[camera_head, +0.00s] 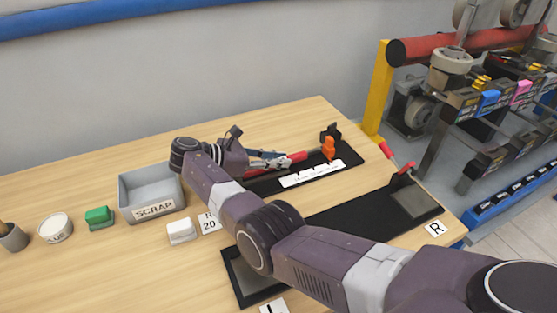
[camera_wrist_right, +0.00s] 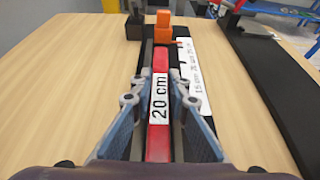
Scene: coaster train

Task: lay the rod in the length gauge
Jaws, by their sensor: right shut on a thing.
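The red rod (camera_wrist_right: 158,130) has a white "20 cm" label and also shows in the head view (camera_head: 297,157). My right gripper (camera_wrist_right: 158,105) is shut on it, one blue finger on each side; in the head view the gripper (camera_head: 268,160) is partly hidden by its own wrist. The rod runs lengthwise along the black length gauge (camera_head: 262,187), its far end close to the orange stop (camera_wrist_right: 163,26). Whether it touches the gauge bed or the stop I cannot tell. The gauge has a white printed strip (camera_head: 311,173). My left gripper is out of view.
A grey SCRAP tray (camera_head: 152,208), a white block (camera_head: 181,232), a green block (camera_head: 99,216) and a glue cup (camera_head: 55,227) stand to the left. A long black board (camera_head: 360,218) lies in front of the gauge, partly behind my arm. The table behind the gauge is clear.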

